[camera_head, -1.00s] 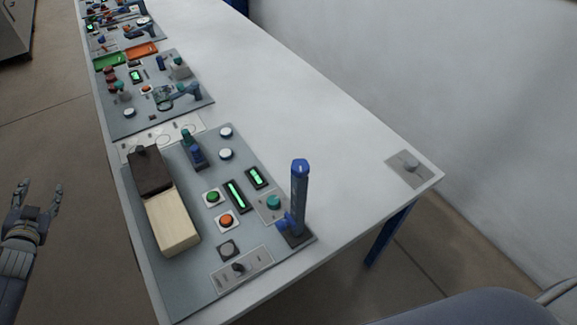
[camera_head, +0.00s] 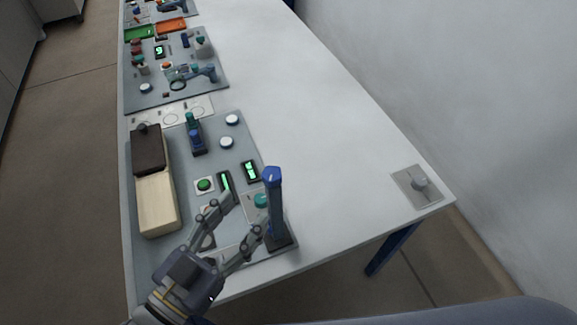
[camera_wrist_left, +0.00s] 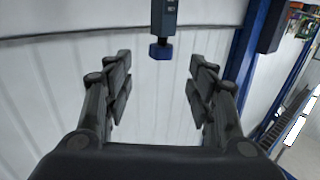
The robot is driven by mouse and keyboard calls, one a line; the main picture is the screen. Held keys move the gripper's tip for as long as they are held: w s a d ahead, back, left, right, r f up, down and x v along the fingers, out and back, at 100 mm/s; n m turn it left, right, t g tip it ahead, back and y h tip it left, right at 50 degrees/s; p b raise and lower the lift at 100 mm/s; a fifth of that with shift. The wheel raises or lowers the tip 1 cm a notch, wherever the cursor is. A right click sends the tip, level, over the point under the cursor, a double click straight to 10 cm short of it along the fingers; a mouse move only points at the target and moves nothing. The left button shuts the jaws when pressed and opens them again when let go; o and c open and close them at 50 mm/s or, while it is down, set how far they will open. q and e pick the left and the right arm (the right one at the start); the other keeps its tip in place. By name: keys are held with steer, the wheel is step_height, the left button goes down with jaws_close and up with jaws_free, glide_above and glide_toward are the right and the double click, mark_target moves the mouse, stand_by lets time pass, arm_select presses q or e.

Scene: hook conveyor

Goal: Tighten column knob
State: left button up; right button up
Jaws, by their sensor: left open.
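The blue column (camera_head: 273,200) stands upright at the near right corner of the grey panel. Its knob, low on the left side, is hidden or hard to make out behind my left fingers. My left gripper (camera_head: 243,215) is open over the near part of the panel, left of the column, with one finger close to the column's lower part. In the left wrist view, a grey-blue post with a blue end (camera_wrist_left: 161,50) shows beyond and between the open, empty fingers (camera_wrist_left: 160,78). Contact with the column cannot be told. My right gripper is not in view.
The panel carries a box with a dark and a cream part (camera_head: 157,200), a green button (camera_head: 205,185), lit displays (camera_head: 250,171) and a teal knob (camera_head: 261,200). More panels lie farther back. The white table (camera_head: 330,150) is clear to the column's right, up to a small grey plate (camera_head: 408,187).

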mark_target(266, 181)
arm_select(q)
steer(key=p+x, duration=0.1)
steer(key=x, duration=0.3)
steer(key=p+x, duration=0.2)
steer(key=x, duration=0.3)
steer(key=shift+a+r+p, duration=0.1)
steer(key=shift+r+p, duration=0.15)
steer(key=shift+p, duration=0.05)
steer(key=shift+x, duration=0.8)
steer(key=shift+s+f, duration=0.1)
steer(key=shift+c, duration=0.2)
steer(key=c, duration=1)
